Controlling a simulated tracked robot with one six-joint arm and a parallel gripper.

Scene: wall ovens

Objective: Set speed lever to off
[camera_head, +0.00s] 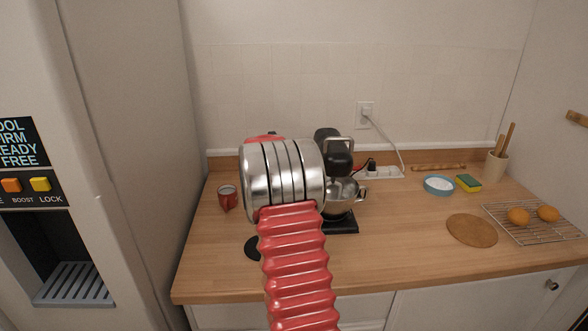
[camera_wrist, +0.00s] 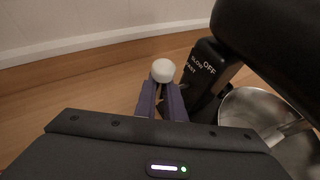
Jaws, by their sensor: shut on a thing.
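The black stand mixer (camera_head: 337,160) stands on the wooden counter in the head view, partly hidden by my arm. In the wrist view, its dark side panel (camera_wrist: 208,68) carries the words OFF, SLOW and FAST. The speed lever's white round knob (camera_wrist: 162,71) is just left of these words. My gripper (camera_wrist: 162,92) has its two purple fingers on either side of the lever, just below the knob, and is shut on it. I cannot tell which setting the lever is at. My gripper and the lever are hidden in the head view.
The mixer's steel bowl (camera_wrist: 255,112) is right of my gripper. A red mug (camera_head: 228,198) stands at the counter's left. A power strip (camera_head: 383,172) lies behind the mixer. A blue-rimmed bowl (camera_head: 438,185), a round board (camera_head: 472,230) and a wire rack (camera_head: 535,222) are further right.

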